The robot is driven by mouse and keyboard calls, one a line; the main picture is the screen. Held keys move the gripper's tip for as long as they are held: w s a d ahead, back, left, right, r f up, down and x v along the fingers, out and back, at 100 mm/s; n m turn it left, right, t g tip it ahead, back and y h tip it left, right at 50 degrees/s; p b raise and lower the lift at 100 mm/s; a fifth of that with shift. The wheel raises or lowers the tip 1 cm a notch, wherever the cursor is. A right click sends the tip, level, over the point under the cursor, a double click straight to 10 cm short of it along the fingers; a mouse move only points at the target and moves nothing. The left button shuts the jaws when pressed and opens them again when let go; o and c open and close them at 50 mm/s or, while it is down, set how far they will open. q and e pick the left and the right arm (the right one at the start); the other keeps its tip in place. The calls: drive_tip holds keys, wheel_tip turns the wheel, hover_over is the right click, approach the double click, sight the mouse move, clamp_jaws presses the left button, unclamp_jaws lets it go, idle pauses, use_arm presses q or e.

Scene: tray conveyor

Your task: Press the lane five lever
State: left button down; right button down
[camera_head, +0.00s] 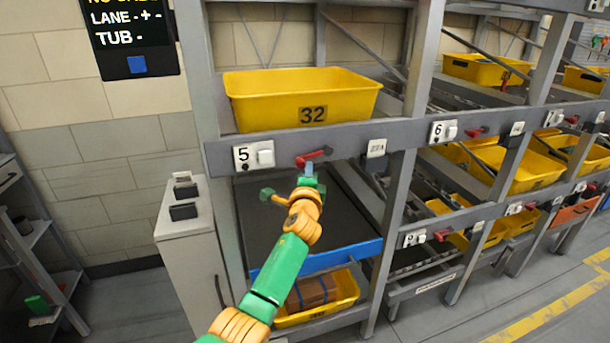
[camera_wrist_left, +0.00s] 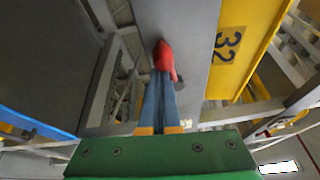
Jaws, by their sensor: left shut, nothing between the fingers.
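The lane five lever (camera_head: 314,156) is a small red handle on the grey beam, right of the white plate marked 5 (camera_head: 242,155). My left gripper (camera_head: 309,170) is just below the lever in the head view, its blue fingers pointing up at it. In the left wrist view the shut fingers (camera_wrist_left: 160,85) reach up to the red lever (camera_wrist_left: 164,56), with their tips at or very near it. I cannot tell whether they touch. Nothing is between the fingers. My right gripper is not in view.
A yellow tub marked 32 (camera_head: 300,97) sits on the shelf above the beam. Below are a blue-edged tray (camera_head: 340,256) and a yellow tub (camera_head: 345,292) holding a brown case. A grey cabinet (camera_head: 186,250) stands left. Lane six's lever (camera_head: 476,132) is further right. A dark display hangs upper left.

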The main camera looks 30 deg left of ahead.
use_arm(q)
drive_tip(key=shift+a+r, duration=0.1)
drive_tip(key=shift+r, duration=0.45)
idle(0.4)
